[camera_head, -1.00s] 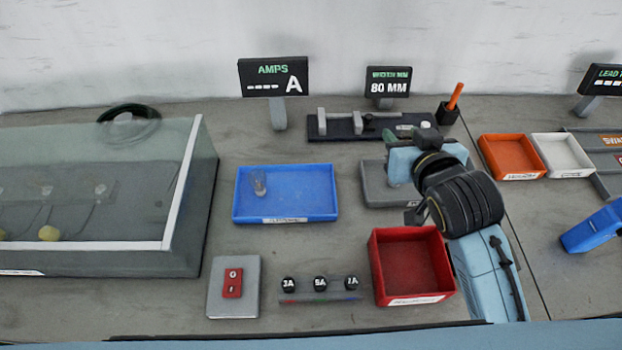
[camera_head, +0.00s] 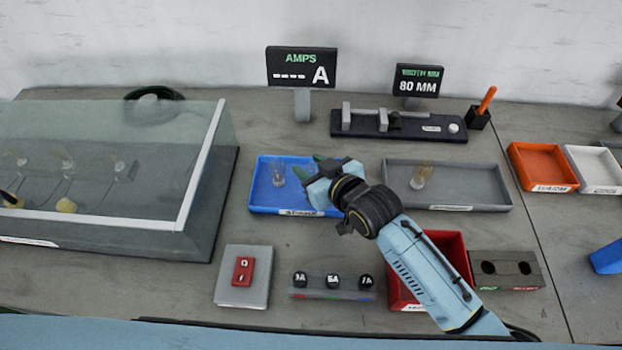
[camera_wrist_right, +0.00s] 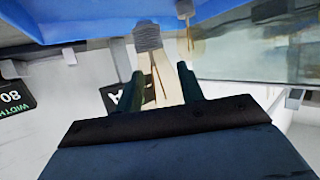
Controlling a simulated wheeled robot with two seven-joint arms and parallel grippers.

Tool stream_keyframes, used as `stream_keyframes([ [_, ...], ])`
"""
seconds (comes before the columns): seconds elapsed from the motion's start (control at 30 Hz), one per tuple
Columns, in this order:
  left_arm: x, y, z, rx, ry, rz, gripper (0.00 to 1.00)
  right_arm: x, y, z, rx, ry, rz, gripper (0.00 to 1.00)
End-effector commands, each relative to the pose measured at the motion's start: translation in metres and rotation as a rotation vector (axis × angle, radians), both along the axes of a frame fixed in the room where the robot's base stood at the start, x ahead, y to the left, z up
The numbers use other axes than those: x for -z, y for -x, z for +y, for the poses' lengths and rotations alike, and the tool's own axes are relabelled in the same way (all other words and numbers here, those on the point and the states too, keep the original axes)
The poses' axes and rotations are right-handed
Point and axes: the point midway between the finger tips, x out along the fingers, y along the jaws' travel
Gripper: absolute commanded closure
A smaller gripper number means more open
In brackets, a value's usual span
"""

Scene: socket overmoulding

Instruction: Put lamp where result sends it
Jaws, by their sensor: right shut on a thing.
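My right gripper (camera_head: 322,172) is over the right part of the blue tray (camera_head: 318,210). In the right wrist view, its two fingers (camera_wrist_right: 158,92) are shut on a clear glass lamp (camera_wrist_right: 165,88). The held lamp's grey threaded base points toward the blue tray (camera_wrist_right: 90,15); I cannot tell whether it touches it. A second lamp (camera_head: 278,172) stands in the left part of the blue tray. Another lamp (camera_head: 421,174) stands in the long grey tray (camera_head: 470,185). The amps display (camera_head: 301,68) shows dashes. My left gripper is not in view.
A glass-fronted case (camera_head: 130,170) stands at left. A width display (camera_head: 418,81) reads 80 mm above a dark gauge (camera_head: 400,124). A switch box (camera_head: 243,275), three black knobs (camera_head: 332,283) and a red tray (camera_head: 452,250) lie in front. Orange (camera_head: 543,165) and white trays (camera_head: 597,165) are at right.

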Motion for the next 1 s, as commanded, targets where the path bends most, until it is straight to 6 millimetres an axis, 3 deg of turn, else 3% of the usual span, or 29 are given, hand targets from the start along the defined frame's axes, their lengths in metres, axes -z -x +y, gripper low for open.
stream_keyframes([
  [0.3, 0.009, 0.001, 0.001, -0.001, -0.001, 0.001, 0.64, 0.038, 0.001, 0.0, -0.001, 0.0, 0.002, 0.83],
  [0.67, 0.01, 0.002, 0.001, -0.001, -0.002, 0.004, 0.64, 0.041, 0.0, 0.0, 0.0, -0.001, 0.001, 0.83],
  [0.7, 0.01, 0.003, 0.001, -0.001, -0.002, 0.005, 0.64, 0.041, 0.0, 0.0, 0.0, -0.001, 0.001, 0.59],
  [0.87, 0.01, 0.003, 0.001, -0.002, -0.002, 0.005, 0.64, 0.041, 0.0, 0.0, 0.0, -0.001, 0.001, 0.4],
  [1.0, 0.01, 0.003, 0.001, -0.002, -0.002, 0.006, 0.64, 0.04, 0.0, 0.0, 0.0, -0.001, 0.001, 0.4],
])
